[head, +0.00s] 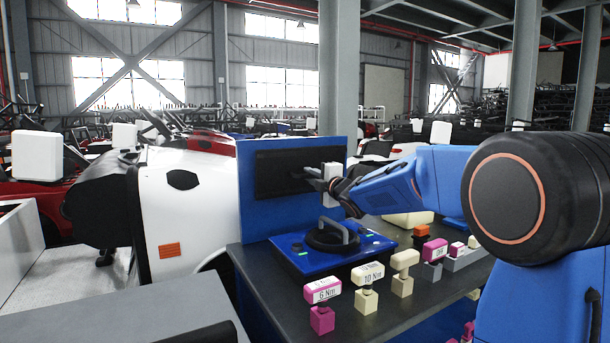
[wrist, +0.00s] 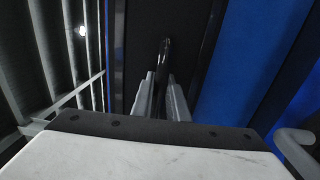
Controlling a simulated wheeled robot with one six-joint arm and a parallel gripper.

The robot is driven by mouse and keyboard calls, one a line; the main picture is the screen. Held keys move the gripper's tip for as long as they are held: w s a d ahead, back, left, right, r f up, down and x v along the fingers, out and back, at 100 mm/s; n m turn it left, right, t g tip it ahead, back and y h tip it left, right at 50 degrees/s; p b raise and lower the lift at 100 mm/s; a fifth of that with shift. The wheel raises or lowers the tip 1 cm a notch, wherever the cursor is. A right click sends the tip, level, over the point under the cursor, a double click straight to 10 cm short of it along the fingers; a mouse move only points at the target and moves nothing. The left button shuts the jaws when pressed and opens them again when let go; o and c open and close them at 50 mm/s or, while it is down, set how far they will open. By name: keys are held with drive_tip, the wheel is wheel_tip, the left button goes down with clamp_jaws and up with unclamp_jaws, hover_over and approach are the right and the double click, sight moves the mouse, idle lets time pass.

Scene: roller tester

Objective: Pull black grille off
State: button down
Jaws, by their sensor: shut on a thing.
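The black grille (head: 280,172) is a dark rectangular panel on the face of an upright blue board (head: 262,222). It also fills the upper middle of the wrist view (wrist: 143,35). My gripper (head: 316,180) reaches in from the right to the grille's right part. In the wrist view its two grey fingers (wrist: 164,92) are close together, shut on a thin dark handle (wrist: 164,52) in front of the grille. The grille appears flat against the board; any gap behind it is hidden. My wrist covers its lower right side.
A blue plate with a black round base and grey handle (head: 330,236) lies on the dark bench (head: 385,315) below. Several pink and cream torque blocks (head: 322,292) stand along the bench front. A white car body (head: 190,205) stands left of the board.

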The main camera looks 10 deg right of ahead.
drive_tip(key=shift+v, duration=0.8)
idle(2.0)
drive_tip(key=v, duration=0.4)
drive_tip(key=shift+r, duration=0.2)
idle(0.4)
drive_tip(key=shift+w+a, duration=0.1)
drive_tip(key=shift+w, duration=0.05)
idle(1.7)
